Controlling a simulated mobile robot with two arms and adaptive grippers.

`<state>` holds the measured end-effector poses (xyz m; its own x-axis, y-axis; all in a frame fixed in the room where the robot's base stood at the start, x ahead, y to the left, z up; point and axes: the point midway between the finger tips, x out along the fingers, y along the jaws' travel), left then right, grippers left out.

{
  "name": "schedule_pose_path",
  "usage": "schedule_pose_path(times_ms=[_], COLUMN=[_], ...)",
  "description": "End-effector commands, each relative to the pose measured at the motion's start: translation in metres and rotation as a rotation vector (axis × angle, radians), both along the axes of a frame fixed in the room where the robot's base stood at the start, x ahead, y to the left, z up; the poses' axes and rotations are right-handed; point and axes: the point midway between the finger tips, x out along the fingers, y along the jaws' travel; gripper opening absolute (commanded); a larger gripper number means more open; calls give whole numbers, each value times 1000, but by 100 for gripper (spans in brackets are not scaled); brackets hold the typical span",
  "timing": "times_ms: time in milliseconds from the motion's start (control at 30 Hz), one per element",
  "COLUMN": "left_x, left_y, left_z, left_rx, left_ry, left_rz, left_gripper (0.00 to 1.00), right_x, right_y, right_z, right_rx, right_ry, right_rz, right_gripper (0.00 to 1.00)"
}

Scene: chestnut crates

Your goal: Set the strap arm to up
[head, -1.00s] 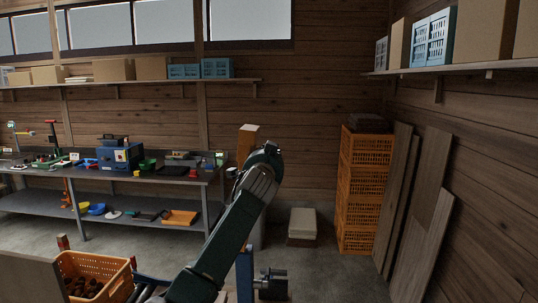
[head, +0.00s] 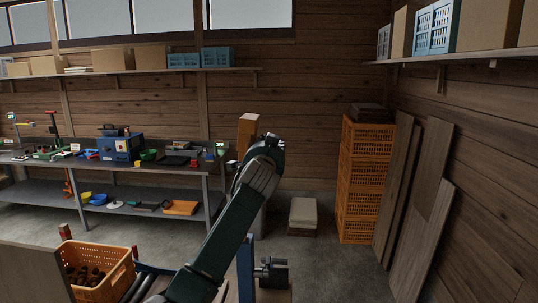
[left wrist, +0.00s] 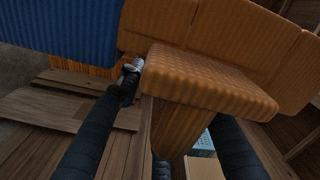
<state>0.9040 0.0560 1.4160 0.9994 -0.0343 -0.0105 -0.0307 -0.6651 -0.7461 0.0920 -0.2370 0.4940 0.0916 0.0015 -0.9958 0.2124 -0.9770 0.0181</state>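My left arm rises from the bottom of the head view. Its gripper end (head: 266,148) is a dark shape high in the middle, and its fingers do not show clearly there. In the left wrist view the two dark fingers of my left gripper (left wrist: 172,100) stand apart. An orange-brown T-shaped part (left wrist: 185,125) lies between them and hides part of the right finger. The left fingertip is close to its edge; contact is unclear. I cannot tell whether this is the strap arm. In the head view a blue post (head: 245,272) stands beside my arm. My right gripper is out of view.
An orange crate (head: 125,272) of chestnuts is at lower left, by a roller track (head: 145,288). A workbench (head: 190,182) with tools stands at the back left. Orange crates (head: 365,180) and boards (head: 425,180) line the right wall. Floor is clear at lower right.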

Motion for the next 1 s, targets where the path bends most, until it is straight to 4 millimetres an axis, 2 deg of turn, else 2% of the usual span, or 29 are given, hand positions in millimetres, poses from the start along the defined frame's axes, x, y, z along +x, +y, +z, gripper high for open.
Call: schedule_pose_path(times_ms=[600, 800, 1000], left_x=[-91, -104, -106], left_y=[0, 0, 0], left_z=[1, 1, 1], left_rx=[0, 0, 0], left_ry=[-2, 0, -1], left_rz=[-6, -5, -6], left_gripper=[36, 36, 36], right_x=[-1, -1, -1], right_y=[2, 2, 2], right_z=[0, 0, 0], right_rx=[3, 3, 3], right_ry=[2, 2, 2], right_rz=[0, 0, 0], right_gripper=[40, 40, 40])
